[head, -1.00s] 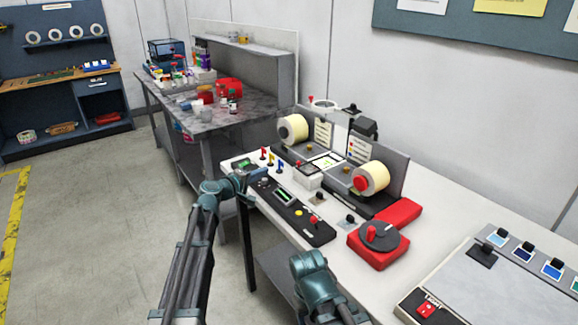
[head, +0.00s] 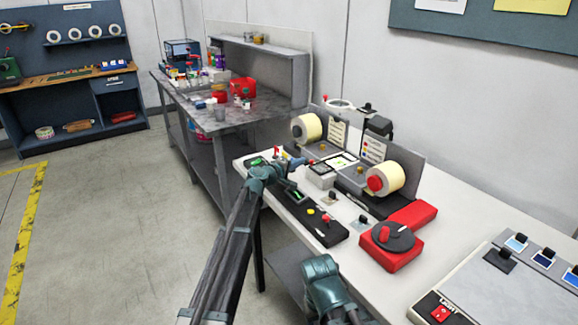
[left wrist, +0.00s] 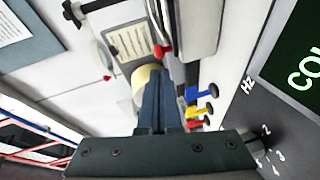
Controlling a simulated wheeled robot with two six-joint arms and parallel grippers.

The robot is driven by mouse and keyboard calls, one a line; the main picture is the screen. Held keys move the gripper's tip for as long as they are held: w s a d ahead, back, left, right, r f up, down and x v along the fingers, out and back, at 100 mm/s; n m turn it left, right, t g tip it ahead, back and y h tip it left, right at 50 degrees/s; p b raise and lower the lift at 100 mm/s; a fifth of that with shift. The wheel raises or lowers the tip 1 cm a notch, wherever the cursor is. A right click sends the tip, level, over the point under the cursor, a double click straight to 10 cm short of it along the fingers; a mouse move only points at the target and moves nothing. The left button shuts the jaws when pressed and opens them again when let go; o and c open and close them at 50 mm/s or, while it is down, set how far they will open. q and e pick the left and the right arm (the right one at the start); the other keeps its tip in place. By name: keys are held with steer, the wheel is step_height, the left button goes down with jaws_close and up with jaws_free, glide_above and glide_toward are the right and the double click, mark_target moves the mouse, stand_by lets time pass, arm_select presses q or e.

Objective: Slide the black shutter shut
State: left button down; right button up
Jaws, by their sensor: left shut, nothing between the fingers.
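The label rewinder (head: 347,165) stands on the white bench, with a cream roll (head: 306,128) at its left and another (head: 386,180) at its right. I cannot tell for sure which part is the black shutter; a black block (head: 379,126) sits at the rewinder's back. My left gripper (head: 298,163) reaches over the bench's left end, in front of the rewinder. In the left wrist view its fingers (left wrist: 157,77) are together and empty, with the left roll beyond them.
Blue, yellow and red levers (left wrist: 200,107) stand right beside my left fingers in the wrist view. A black control panel (head: 315,218) and a red turntable base (head: 391,248) lie toward the bench's front. A grey panel (head: 518,275) is farther right.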

mark_target(323, 162)
arm_select(q)
steer(key=shift+w+d+f, duration=0.1)
steer(key=shift+d+f, duration=0.05)
steer(key=shift+d, duration=0.45)
arm_select(e)
steer(key=shift+f, duration=0.15)
arm_select(q)
steer(key=w+d, duration=0.1)
steer(key=d, duration=0.1)
steer(key=w+d, duration=0.3)
steer(key=d, duration=0.1)
steer(key=shift+w, duration=0.25)
steer(key=shift+w+d, duration=0.4)
steer(key=shift+d, duration=0.2)
steer(key=shift+w+d, duration=0.35)
steer(key=shift+d, duration=0.2)
steer(key=shift+a, duration=0.1)
arm_select(e)
steer(key=shift+w+d, duration=0.5)
steer(key=shift+d, duration=0.1)
arm_select(q)
steer(key=shift+s, duration=0.1)
